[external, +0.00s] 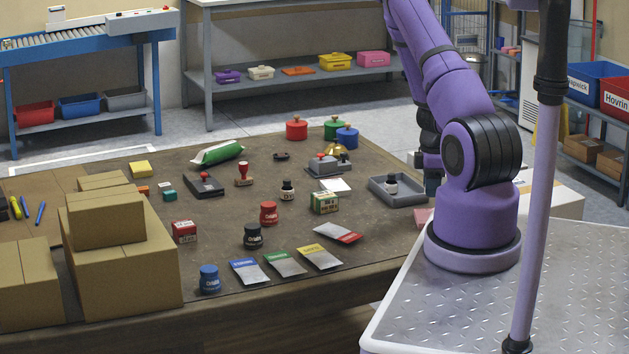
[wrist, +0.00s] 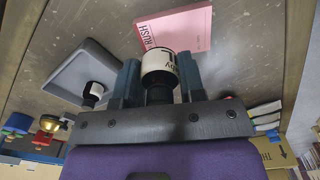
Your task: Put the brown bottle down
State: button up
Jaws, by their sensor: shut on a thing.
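My gripper is shut on a small bottle (wrist: 157,68) with a white label and a dark neck. In the wrist view the bottle sits between the two blue-grey fingers (wrist: 159,84). I cannot tell whether it touches the table. In the external view part of my gripper (external: 432,182) shows behind my arm, right of the grey tray, and the held bottle is hidden. Another small dark bottle with a white label (external: 391,183) stands in the grey tray (external: 375,197). A similar bottle (external: 288,190) stands on the table further left.
A pink RUSH pad (wrist: 178,30) lies on the table beside the held bottle, close to the grey tray. A green-and-white box (external: 324,202), a bell (external: 334,151), ink jars and colored packets stand or lie further left. Cardboard boxes (external: 120,255) stand at the table's left.

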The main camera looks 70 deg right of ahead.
jog(key=shift+d+f, duration=0.15)
jog(key=shift+f, duration=0.2)
send_over(406, 193)
jog(key=shift+a+f, duration=0.2)
jog(key=shift+f, duration=0.55)
jog(key=shift+d+f, duration=0.15)
jog(key=shift+f, duration=1.6)
jog(key=shift+f, duration=0.1)
jog(key=o, duration=0.6)
jog(key=shift+o, duration=0.3)
notch_tip(406, 193, up, 12)
